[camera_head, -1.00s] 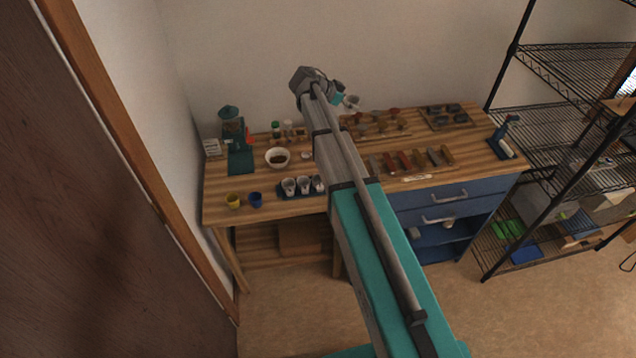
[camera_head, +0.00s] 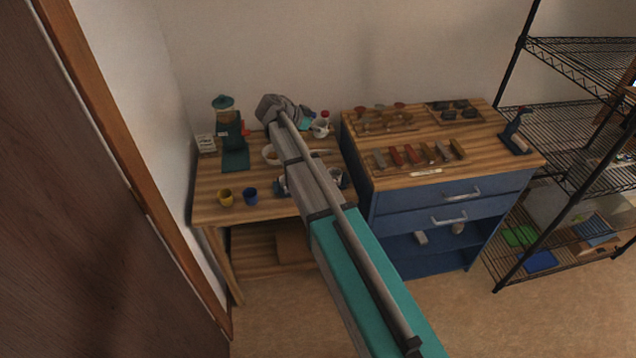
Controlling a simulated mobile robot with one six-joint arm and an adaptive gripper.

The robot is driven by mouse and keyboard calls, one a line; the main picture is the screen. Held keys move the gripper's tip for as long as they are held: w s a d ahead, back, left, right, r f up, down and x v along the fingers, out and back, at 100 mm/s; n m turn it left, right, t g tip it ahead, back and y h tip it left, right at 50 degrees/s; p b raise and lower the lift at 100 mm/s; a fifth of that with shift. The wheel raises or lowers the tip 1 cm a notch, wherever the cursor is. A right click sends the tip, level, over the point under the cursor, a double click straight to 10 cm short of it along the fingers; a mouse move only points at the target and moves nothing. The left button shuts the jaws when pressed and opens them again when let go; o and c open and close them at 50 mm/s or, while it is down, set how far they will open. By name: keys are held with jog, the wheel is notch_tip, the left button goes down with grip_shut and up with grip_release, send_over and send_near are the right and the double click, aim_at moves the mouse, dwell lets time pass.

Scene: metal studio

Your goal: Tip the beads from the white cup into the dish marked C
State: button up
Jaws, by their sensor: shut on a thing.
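My gripper (camera_head: 310,124) is small in view, at the far end of my arm over the back of the wooden table. It is shut on a white cup (camera_head: 321,129), held at its right side. Beads inside the cup cannot be made out. No letter can be read, so I cannot tell which is C.
A teal-lidded grinder-like thing (camera_head: 226,120) stands at the back left. The blue drawer cabinet (camera_head: 400,203) adjoins on the right.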

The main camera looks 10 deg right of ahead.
jog(key=shift+n+t, duration=0.6)
jog(key=shift+n, duration=0.1)
jog(key=a+f+b, duration=0.3)
jog(key=f+b, duration=0.1)
jog(key=a+f+b, duration=0.4)
jog(key=f, duration=0.1)
jog(key=s+a+f+b, duration=0.1)
jog(key=a+f+b, duration=0.2)
jog(key=f+b, duration=0.1)
jog(key=shift+a+f+b, duration=0.3)
jog(key=shift+f+b, duration=0.1)
jog(key=shift+s+a+f+b, duration=0.1)
jog(key=shift+a+f+b, duration=0.35)
